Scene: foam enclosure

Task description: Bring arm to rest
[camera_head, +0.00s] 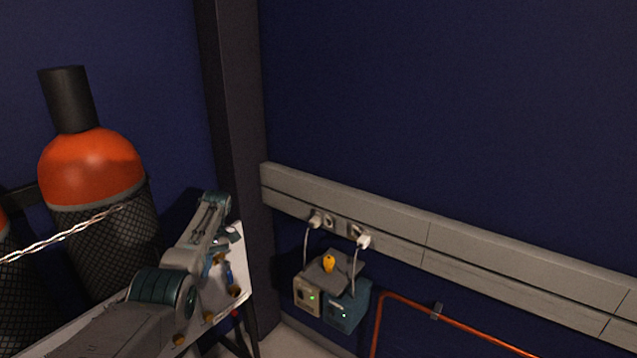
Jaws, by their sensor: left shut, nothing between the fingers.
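My left arm (160,300) comes in from the lower left and rises to the right, with dark teal joint rings. The gripper is shut and holds nothing I can see. It looks clear of the dark post to its right. My right gripper and arm are out of view.
Orange-topped cylinders in black mesh (93,165) stand left, with a twisted cable (60,238) across them. A dark post (232,120) marks the corner. A grey wall trunking (400,240) has plugs above two small boxes (345,308). A copper pipe (470,325) runs lower right.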

